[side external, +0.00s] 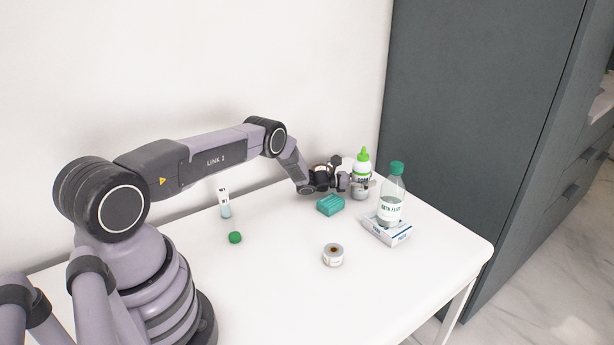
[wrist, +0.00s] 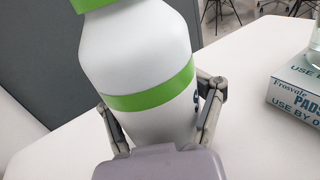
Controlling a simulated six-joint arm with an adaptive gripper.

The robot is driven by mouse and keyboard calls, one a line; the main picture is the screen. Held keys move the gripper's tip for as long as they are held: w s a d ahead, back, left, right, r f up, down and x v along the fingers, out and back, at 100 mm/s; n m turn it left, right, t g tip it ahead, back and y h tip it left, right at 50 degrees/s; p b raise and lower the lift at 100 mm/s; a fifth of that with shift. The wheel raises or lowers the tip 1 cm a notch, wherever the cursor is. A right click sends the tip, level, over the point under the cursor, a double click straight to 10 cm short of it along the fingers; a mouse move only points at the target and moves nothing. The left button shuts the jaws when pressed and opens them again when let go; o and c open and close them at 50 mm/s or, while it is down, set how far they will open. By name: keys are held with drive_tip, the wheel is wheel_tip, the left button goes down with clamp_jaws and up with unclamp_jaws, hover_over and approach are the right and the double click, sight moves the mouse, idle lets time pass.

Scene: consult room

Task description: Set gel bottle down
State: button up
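The gel bottle (side external: 362,162) is white with green bands and a green nozzle cap. It stands upright at the back right of the white table. In the wrist view the bottle (wrist: 140,62) fills the middle, tilted in the picture, with its top cut off. My gripper (side external: 357,183) has one finger on each side of it and is closed around its body. The fingers also show in the wrist view (wrist: 160,125). The bottle's base is hard to make out, so I cannot tell whether it touches the table.
A clear bottle with a teal cap (side external: 391,201) stands on a pads box (side external: 388,235), close to the right. A teal block (side external: 330,205) lies in front of my gripper. A tape roll (side external: 333,255), green cap (side external: 235,237) and small vial (side external: 224,204) are apart. The front table is clear.

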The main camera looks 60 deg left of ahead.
drive_tip(key=o, duration=0.4)
drive_tip(key=shift+c, duration=0.2)
drive_tip(key=shift+r, duration=0.15)
drive_tip(key=v, duration=1.1)
drive_tip(key=shift+s+a+r, duration=0.15)
drive_tip(key=shift+s, duration=0.15)
drive_tip(key=d+r+m+g+h, duration=0.2)
drive_tip(key=d+r+m+g, duration=0.25)
drive_tip(key=r, duration=0.45)
drive_tip(key=d+r+m+g+h, duration=0.25)
drive_tip(key=d+r+m, duration=0.3)
drive_tip(key=r, duration=0.35)
drive_tip(key=s+d+r+m+g+y, duration=0.3)
drive_tip(key=s+d+r+m+g, duration=0.35)
drive_tip(key=s+d+r, duration=0.35)
drive_tip(key=s+d+r+m+y, duration=0.2)
drive_tip(key=s+r+m+y, duration=0.35)
drive_tip(key=s, duration=0.85)
drive_tip(key=s+a+r+m+t+y, duration=0.1)
drive_tip(key=s+m, duration=0.3)
drive_tip(key=s, duration=0.4)
drive_tip(key=s+a+r+m+t+y, duration=0.2)
drive_tip(key=s+m+y, duration=0.1)
drive_tip(key=s, duration=0.5)
drive_tip(key=shift+a+r+m+y, duration=0.2)
drive_tip(key=shift+a+m+y, duration=0.2)
drive_tip(key=shift+m, duration=0.1)
